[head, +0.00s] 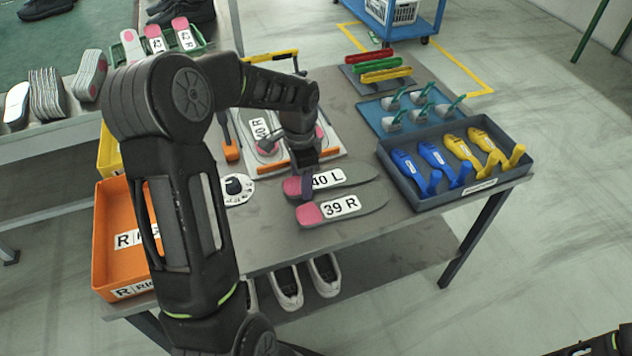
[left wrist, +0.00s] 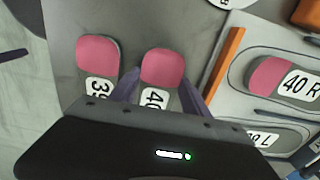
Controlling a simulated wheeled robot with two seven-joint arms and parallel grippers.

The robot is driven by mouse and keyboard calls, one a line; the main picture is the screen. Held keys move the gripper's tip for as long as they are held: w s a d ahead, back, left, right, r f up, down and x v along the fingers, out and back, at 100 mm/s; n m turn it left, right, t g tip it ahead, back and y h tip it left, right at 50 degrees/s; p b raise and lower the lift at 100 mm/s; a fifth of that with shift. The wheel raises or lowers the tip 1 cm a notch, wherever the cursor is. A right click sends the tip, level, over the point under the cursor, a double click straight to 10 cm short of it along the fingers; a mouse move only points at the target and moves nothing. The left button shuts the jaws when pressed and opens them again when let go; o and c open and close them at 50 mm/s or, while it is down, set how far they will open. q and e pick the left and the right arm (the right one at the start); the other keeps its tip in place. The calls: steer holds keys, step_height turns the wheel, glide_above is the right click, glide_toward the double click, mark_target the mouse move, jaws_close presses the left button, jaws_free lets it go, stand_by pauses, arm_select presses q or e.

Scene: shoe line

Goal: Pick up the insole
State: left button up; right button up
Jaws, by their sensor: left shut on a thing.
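The insole marked 40 L (head: 352,176) is grey with a pink heel and lies near the front of the grey table. My left gripper (head: 306,186) reaches down to its heel end and is shut on it. In the left wrist view the purple fingers of my left gripper (left wrist: 168,88) stand on either side of the 40 insole (left wrist: 162,68), just past its pink heel. The insole marked 39 R (head: 345,206) lies close beside it, nearer the table's front edge, and also shows in the left wrist view (left wrist: 98,56). My right gripper does not show.
Behind the gripper, a pale tray (head: 335,150) holds insoles, one marked 40 R (left wrist: 298,84). A dark tray (head: 452,196) with blue and yellow tools stands at right. An orange bin (head: 118,235) stands at left. Shoes (head: 287,285) sit below the table.

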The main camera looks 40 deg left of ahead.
arm_select(q)
steer(key=c, duration=0.4)
steer(key=shift+r, duration=0.15)
step_height(320, 180, up, 10)
stand_by(0.3)
stand_by(0.5)
